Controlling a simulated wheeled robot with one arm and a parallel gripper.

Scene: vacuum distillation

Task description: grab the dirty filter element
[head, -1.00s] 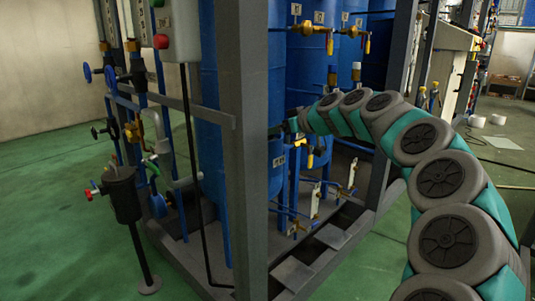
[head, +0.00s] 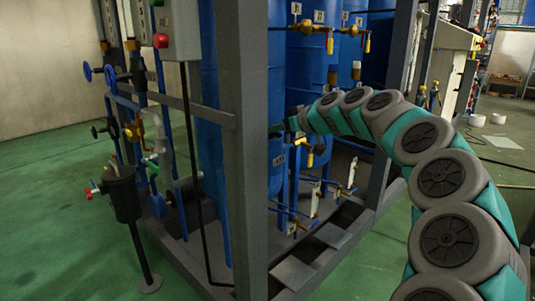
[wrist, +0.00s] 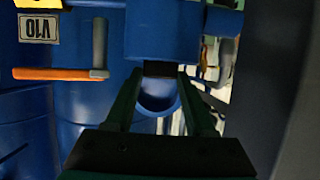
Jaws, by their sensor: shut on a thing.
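My gripper (wrist: 161,74) shows in the wrist view, its two fingers reaching up from the bottom. The fingertips are closed on a small dark brown piece (wrist: 160,68), which appears to be the dirty filter element. It sits directly below a blue cylindrical housing (wrist: 163,30), and I cannot tell whether it is still inside it. A rounded blue part (wrist: 158,96) shows behind and below the piece, between the fingers.
A grey post (head: 247,150) of the rig frame stands in front of the blue tanks (head: 305,75). In the wrist view a V10 plate (wrist: 40,28) and an orange handle (wrist: 60,73) are at left. A dark upright surface fills the right side. Green floor (head: 70,220) is open at left.

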